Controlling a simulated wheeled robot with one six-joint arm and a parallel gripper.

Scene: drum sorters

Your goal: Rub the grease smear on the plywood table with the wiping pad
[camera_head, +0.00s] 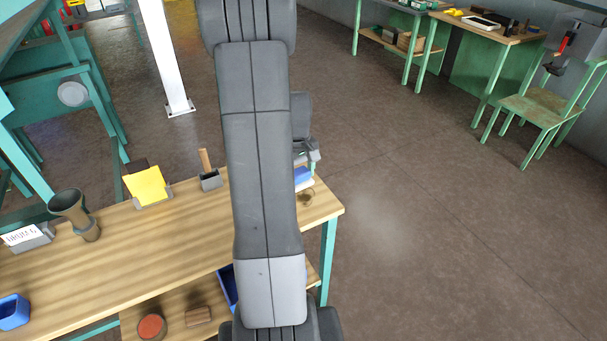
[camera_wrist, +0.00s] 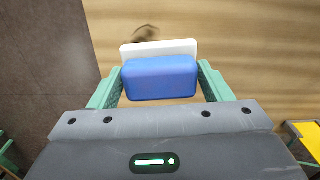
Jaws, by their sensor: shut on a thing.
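The wiping pad (camera_wrist: 160,78) has a blue grip block and a white pad layer (camera_wrist: 160,49). My gripper (camera_wrist: 162,82) is shut on the blue block, with one green finger on each side. The pad also shows in the head view (camera_head: 303,177), at the right end of the plywood table (camera_head: 150,250). The brown grease smear (camera_wrist: 145,33) lies just beyond the white layer, partly covered by it. It also shows in the head view (camera_head: 307,197), near the table's right edge. I cannot tell whether the pad touches the table.
On the table stand a brush in a grey holder (camera_head: 210,181), a yellow block in a stand (camera_head: 148,186), a dark flared vessel (camera_head: 75,212) and a blue bin (camera_head: 13,312). My arm hides the table's middle right. Open floor lies to the right.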

